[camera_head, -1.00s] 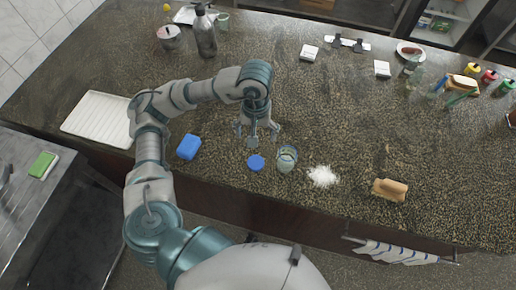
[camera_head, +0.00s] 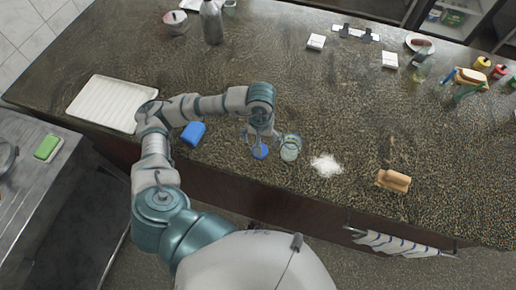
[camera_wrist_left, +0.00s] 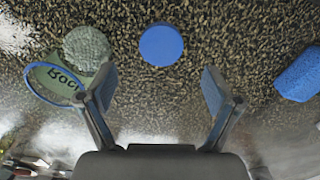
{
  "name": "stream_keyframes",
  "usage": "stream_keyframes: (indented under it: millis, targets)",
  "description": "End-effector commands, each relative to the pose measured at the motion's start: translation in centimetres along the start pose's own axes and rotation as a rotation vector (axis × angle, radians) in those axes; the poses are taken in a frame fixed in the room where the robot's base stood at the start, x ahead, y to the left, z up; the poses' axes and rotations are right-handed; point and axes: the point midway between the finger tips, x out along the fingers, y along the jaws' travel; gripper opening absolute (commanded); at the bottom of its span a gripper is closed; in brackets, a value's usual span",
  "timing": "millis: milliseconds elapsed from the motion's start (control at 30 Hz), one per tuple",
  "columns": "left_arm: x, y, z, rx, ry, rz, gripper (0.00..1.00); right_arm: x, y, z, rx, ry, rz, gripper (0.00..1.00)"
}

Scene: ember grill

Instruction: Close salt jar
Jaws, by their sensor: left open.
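The salt jar (camera_head: 290,148) is a clear glass jar standing on the speckled counter near its front edge. It also shows in the left wrist view (camera_wrist_left: 52,84), at the left, partly behind a finger. A round blue lid (camera_head: 260,152) lies flat on the counter just left of the jar; in the left wrist view the lid (camera_wrist_left: 161,45) is ahead, between the line of the two fingers. My left gripper (camera_head: 260,138) is open and empty above the lid, fingers pointing down. My right gripper is in neither view.
A blue sponge (camera_head: 193,133) and white ribbed tray (camera_head: 108,103) lie to the left. The counter behind the jar is clear.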

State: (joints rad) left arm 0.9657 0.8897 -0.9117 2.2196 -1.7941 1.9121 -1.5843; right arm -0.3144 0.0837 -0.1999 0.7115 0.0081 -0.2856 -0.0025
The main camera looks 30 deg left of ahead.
Motion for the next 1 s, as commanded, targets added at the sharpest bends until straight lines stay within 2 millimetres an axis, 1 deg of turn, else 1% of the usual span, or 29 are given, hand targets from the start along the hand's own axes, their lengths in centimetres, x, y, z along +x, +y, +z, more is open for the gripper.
stream_keyframes:
  millis: [33, 133, 467, 567, 633, 700, 833, 1000]
  targets:
    - [0.5, 0.1, 0.1, 0.000, -0.002, -0.001, 0.90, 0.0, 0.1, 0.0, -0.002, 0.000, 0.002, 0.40]
    - [0.9, 0.1, 0.0, 0.000, 0.000, -0.002, 0.90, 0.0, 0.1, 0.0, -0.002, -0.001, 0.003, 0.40]
    - [1.2, -0.2, -0.1, 0.001, -0.002, 0.002, 0.90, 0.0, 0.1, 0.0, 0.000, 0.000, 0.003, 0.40]
    - [2.1, -0.5, -0.2, -0.001, -0.005, -0.001, 0.90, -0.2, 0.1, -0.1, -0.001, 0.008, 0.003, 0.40]
    - [3.2, -0.7, -0.3, -0.002, -0.006, -0.002, 0.90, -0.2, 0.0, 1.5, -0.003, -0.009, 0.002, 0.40]
    - [4.2, -1.0, -0.4, -0.001, -0.005, -0.001, 0.90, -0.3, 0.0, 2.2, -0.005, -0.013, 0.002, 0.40]
    - [5.8, -0.8, -0.4, 0.001, -0.003, 0.001, 0.90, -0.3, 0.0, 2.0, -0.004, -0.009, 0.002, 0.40]
    - [6.3, -0.7, -0.3, 0.001, -0.001, -0.001, 0.90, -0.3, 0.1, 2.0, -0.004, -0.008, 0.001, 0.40]
